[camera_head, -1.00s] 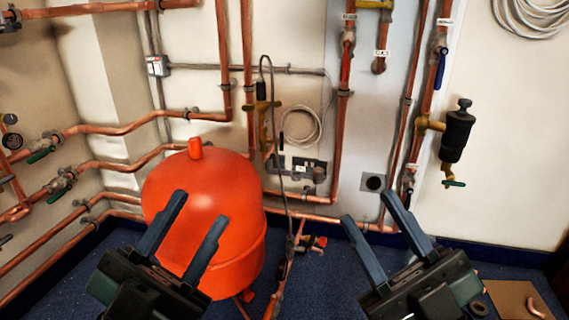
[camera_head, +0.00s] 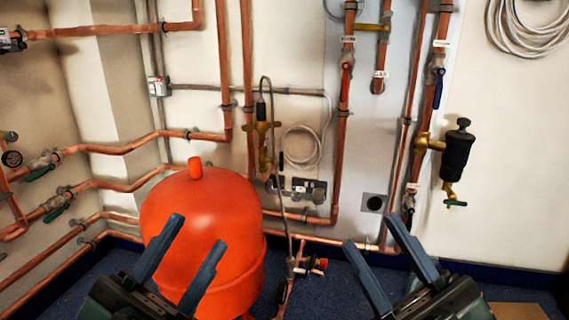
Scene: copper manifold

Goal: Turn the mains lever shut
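A blue lever (camera_head: 438,88) hangs on a valve of the copper pipe (camera_head: 427,120) at the right, under a white label (camera_head: 441,43). A red lever (camera_head: 346,72) sits on the pipe to its left, also labelled. The labels are too small to read, so I cannot tell which lever is the mains. Another dark lever (camera_head: 409,222) is low on the right pipe. My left gripper (camera_head: 199,233) is open and empty in front of the red tank. My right gripper (camera_head: 377,262) is open and empty, below and apart from the levers.
The red tank (camera_head: 200,215) stands at centre left. A black cylinder (camera_head: 457,152) with a green-handled tap (camera_head: 455,203) juts out right of the pipes. Green-handled valves (camera_head: 55,209) are on the left wall. A coiled cable (camera_head: 530,25) hangs upper right. The wall below it is clear.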

